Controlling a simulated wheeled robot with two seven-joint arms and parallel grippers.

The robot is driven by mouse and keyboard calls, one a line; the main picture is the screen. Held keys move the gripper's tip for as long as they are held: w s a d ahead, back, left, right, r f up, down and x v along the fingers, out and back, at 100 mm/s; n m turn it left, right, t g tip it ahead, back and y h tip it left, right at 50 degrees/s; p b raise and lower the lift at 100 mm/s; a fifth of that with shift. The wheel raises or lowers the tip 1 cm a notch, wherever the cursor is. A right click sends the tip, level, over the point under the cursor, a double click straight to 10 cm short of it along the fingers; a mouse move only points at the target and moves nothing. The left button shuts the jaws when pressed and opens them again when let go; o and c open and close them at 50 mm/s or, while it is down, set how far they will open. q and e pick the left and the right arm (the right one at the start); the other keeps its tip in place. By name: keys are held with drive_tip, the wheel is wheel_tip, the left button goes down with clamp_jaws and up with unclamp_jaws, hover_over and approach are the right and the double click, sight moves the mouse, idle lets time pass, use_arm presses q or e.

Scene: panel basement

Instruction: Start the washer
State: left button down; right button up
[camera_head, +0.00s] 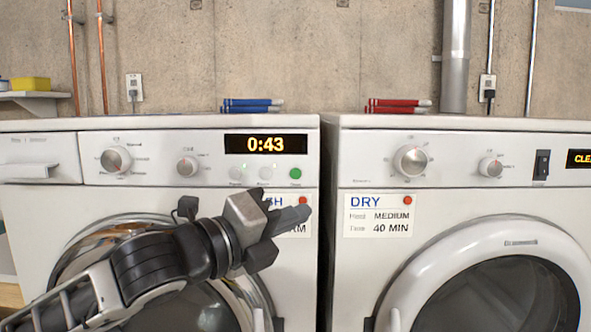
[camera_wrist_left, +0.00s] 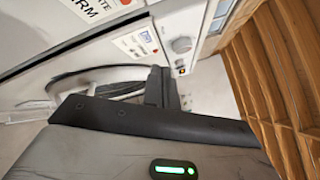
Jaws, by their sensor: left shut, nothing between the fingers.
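The washer (camera_head: 50,225) is the white machine on the left in the head view. Its display (camera_head: 265,144) reads 0:43 in yellow. A green round button (camera_head: 295,174) sits below the display's right end, beside two pale buttons. My left gripper (camera_head: 300,214) is shut and empty in front of the washer's wash label (camera_head: 296,229), partly covering it. Its fingertips are just below the green button in the picture; whether they touch the panel cannot be told. The left wrist view shows its dark fingers (camera_wrist_left: 162,88). My right gripper is not in view.
The dryer (camera_head: 350,275) stands right of the washer across a narrow gap. Its label reads medium, 40 min. Blue-handled items (camera_head: 251,106) and red-handled items (camera_head: 397,106) lie on the machine tops. The washer's round door (camera_head: 90,240) is partly behind my left arm.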

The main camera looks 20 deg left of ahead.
sight(296, 174)
use_arm(q)
drive_tip(key=r, duration=0.1)
drive_tip(key=r+m, duration=0.1)
drive_tip(key=a+r, duration=0.1)
drive_tip(key=shift+s+r+m, duration=0.1)
drive_tip(key=shift+s+m, duration=0.15)
drive_tip(key=shift+m, duration=0.15)
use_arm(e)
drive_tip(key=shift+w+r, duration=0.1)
use_arm(q)
drive_tip(key=shift+w, duration=0.1)
drive_tip(key=w+p, duration=0.1)
drive_tip(key=w, duration=0.1)
drive_tip(key=w+a+p, duration=0.1)
drive_tip(key=w, duration=0.2)
drive_tip(key=w+a, duration=0.1)
drive_tip(key=w, duration=0.1)
drive_tip(key=shift+w+r+p, duration=0.2)
drive_tip(key=shift+p, duration=0.2)
drive_tip(key=shift+w+a+f, duration=0.15)
drive_tip(key=shift+w+f, duration=0.05)
drive_tip(key=shift+w, duration=0.25)
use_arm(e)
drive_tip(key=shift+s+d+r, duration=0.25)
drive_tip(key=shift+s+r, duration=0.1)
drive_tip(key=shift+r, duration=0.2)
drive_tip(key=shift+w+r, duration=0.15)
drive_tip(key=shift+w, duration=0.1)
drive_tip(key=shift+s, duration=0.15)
